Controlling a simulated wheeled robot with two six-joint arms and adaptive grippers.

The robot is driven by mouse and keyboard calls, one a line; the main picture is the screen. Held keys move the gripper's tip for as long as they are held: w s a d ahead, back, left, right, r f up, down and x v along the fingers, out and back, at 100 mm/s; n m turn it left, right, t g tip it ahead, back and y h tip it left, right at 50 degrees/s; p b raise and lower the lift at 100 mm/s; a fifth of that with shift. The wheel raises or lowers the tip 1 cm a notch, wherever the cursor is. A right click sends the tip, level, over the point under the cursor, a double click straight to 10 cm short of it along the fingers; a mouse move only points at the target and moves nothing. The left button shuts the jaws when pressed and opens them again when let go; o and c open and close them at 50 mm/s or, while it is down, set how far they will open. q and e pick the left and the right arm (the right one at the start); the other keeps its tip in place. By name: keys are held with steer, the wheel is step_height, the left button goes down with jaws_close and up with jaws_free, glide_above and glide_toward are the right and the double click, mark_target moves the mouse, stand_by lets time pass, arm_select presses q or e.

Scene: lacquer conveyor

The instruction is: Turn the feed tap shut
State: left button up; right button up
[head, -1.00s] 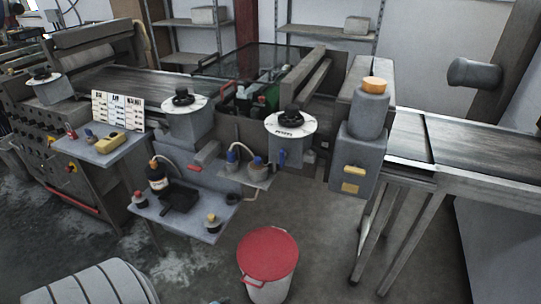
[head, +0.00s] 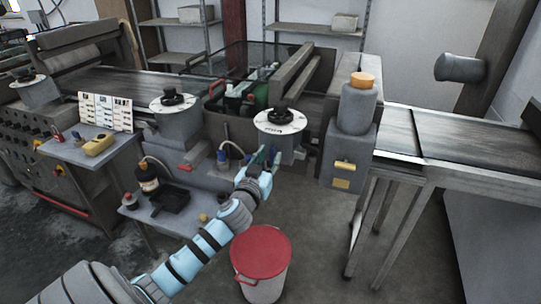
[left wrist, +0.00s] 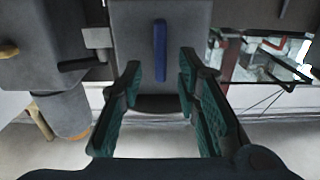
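The feed tap seems to be the blue lever (left wrist: 160,50) on the front of a grey block in the left wrist view. The lever stands upright in that picture. My left gripper (left wrist: 161,72) is open, its two green-padded fingers apart on either side of the lever's lower end, with no visible contact. In the head view my left gripper (head: 265,160) is at the grey unit under the round white dial (head: 280,121), and largely hides the lever there. My right gripper is in neither view.
A bucket with a red lid (head: 262,251) stands on the floor below my left arm. A small shelf with a dark bottle (head: 148,178) and a black tray (head: 170,199) is left of the arm. A grey box with an orange-capped container (head: 360,105) stands to the right.

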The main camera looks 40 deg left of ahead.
arm_select(q)
steer(key=shift+w+a, duration=0.2)
steer(key=shift+w, duration=0.35)
jaws_close()
steer(key=shift+m, duration=0.4)
steer(key=m, duration=0.2)
steer(key=m+p, duration=0.1)
steer(key=shift+w+d+m, duration=0.1)
steer(key=shift+d+m, duration=0.15)
steer(key=shift+m, duration=0.05)
steer(key=m, duration=0.3)
steer(key=m+p, duration=0.1)
steer(key=shift+w+d+f, duration=0.1)
steer(key=shift+d+f, duration=0.1)
steer(key=shift+d, duration=0.05)
steer(key=m, duration=0.3)
steer(key=m+p, duration=0.1)
steer(key=m, duration=0.1)
steer(key=shift+d+f, duration=0.15)
steer(key=shift+f, duration=0.1)
steer(key=shift+f+m+p, duration=0.15)
steer(key=shift+m, duration=1)
steer(key=shift+f+m+p, duration=0.15)
steer(key=shift+m, duration=1)
